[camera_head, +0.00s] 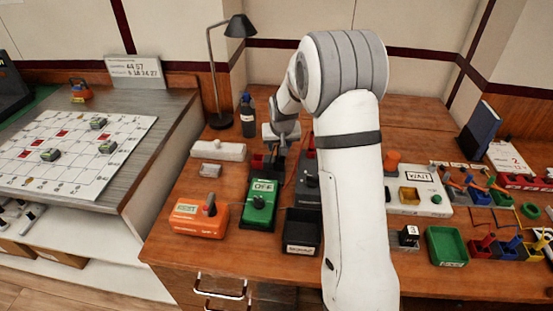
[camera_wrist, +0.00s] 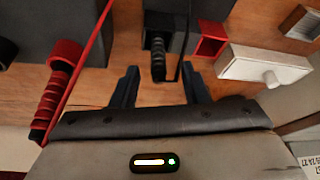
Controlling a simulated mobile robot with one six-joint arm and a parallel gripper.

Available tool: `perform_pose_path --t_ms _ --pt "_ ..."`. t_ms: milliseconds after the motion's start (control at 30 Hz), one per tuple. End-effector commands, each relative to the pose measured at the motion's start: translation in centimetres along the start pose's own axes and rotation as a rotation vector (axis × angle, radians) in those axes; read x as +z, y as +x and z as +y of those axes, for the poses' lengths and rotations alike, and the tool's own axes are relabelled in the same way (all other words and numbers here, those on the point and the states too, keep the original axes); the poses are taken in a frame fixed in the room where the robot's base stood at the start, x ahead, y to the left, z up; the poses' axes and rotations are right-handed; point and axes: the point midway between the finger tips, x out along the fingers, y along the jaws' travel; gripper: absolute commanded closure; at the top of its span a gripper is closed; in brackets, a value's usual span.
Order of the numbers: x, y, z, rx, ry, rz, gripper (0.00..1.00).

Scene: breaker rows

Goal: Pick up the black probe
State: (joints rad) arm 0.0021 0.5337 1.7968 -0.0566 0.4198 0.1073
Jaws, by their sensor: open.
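The black probe (camera_wrist: 158,62), with a ribbed handle, is in a dark holder (camera_wrist: 163,25) in the wrist view. My gripper (camera_wrist: 160,68) is open, with one dark finger on each side of the probe's handle and gaps between. The fingers do not visibly touch it. In the head view my gripper (camera_head: 280,140) hangs over the back of the bench, behind the green OFF meter (camera_head: 260,200). The probe cannot be made out clearly there.
A red probe (camera_wrist: 53,95) with a red cable stands at the left in the wrist view. A red holder (camera_wrist: 211,40) and a white block (camera_wrist: 262,66) lie to the right. An orange TEST box (camera_head: 200,216) and black tray (camera_head: 301,230) are in front.

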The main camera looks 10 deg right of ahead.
Motion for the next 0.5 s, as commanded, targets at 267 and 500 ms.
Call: perform_pose_path --t_ms 267,500 --pt "-0.4 3.8 0.0 -0.002 -0.004 -0.002 0.59" --pt "-0.5 4.5 0.0 -0.002 -0.005 0.0 0.59"
